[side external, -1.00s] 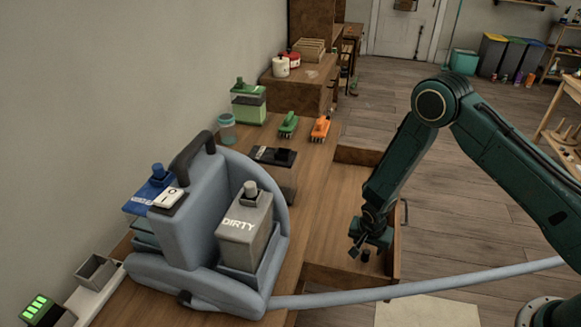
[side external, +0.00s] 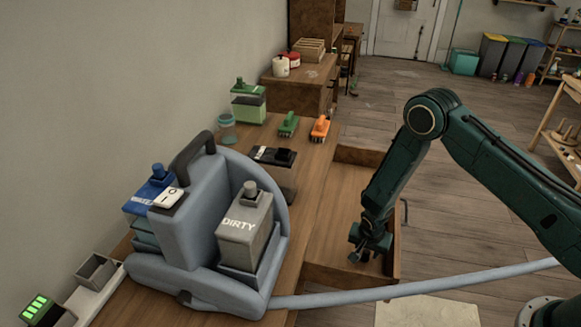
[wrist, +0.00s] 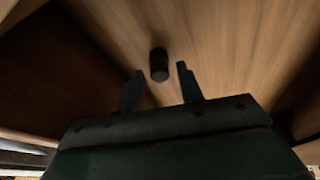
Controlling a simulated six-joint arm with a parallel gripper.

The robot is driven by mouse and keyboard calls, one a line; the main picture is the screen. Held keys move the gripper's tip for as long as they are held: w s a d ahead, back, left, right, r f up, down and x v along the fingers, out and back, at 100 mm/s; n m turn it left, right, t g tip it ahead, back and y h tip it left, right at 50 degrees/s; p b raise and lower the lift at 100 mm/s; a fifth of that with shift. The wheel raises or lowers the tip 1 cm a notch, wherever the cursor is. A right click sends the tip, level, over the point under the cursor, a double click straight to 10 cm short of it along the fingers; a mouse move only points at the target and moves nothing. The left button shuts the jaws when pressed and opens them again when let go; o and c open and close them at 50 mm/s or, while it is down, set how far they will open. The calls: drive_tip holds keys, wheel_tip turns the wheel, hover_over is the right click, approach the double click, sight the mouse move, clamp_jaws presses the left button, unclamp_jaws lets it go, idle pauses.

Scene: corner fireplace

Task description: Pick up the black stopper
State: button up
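The black stopper (wrist: 159,62) is a small dark cylinder on the wooden drawer bottom, seen in the wrist view. My gripper (wrist: 160,72) is open, with one finger on each side of the stopper's line and visible gaps to both. I cannot tell how far the fingertips reach down beside it. In the side view my gripper (side external: 363,258) points down inside the open drawer (side external: 345,276), near its right wall. The stopper is not clearly visible there, likely behind the fingers.
A grey-blue cleaning machine (side external: 180,240) with a tank marked DIRTY (side external: 245,230) stands on the bench left of the drawer. Its hose (side external: 450,280) runs past the drawer's front. The drawer's middle is clear.

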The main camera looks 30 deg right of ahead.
sight(367, 252)
drive_tip(key=c, duration=0.7)
drive_tip(key=shift+r, duration=0.2)
wheel_tip(367, 252, up, 20)
drive_tip(key=shift+f, duration=0.2)
idle(0.4)
idle(0.4)
